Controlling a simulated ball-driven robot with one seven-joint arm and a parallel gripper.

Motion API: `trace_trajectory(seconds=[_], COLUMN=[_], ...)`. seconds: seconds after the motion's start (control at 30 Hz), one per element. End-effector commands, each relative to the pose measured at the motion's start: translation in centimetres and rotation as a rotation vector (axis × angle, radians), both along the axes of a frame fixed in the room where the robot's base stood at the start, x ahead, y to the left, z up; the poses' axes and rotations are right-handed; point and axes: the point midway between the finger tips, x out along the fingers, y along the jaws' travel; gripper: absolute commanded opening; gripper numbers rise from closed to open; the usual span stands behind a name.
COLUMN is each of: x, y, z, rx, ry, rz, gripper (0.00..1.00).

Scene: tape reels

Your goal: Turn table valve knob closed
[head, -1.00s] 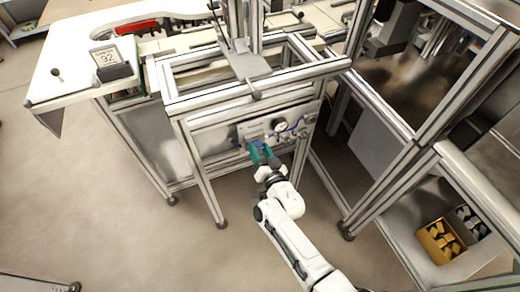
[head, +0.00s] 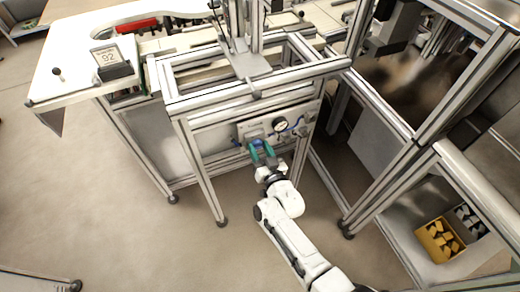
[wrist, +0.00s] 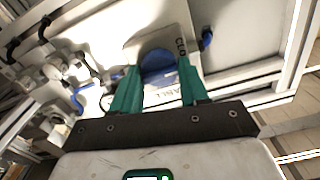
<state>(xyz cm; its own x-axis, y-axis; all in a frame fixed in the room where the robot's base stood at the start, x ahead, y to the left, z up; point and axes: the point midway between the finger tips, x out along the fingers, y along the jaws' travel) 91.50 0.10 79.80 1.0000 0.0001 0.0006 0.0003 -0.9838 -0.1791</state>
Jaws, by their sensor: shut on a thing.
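The valve knob (wrist: 158,64) is a blue disc on a pale plate (wrist: 176,40) in the wrist view. How far the knob is turned cannot be told.
A round gauge (head: 281,126) with fittings and blue tubing sits right of the knob. Aluminium frame legs (head: 200,175) flank the panel. A yellow bin (head: 440,241) stands at lower right. The floor (head: 150,240) at left is clear.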

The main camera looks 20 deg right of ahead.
Motion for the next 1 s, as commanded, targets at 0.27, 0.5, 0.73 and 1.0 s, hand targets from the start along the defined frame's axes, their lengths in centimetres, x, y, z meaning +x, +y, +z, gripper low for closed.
trace_trajectory(seconds=[0.27, 0.5, 0.73, 1.0], x=[-0.1, 0.0, -1.6, -6.7], y=[0.0, 0.0, 0.0, 0.0], z=[-0.2, -0.1, 0.0, 0.1], rx=[0.001, 0.001, 0.002, 0.0], ry=[0.003, 0.002, 0.003, 0.003], rz=[0.001, 0.0, 0.002, 0.002], gripper=[0.65, 0.69, 0.69, 0.69])
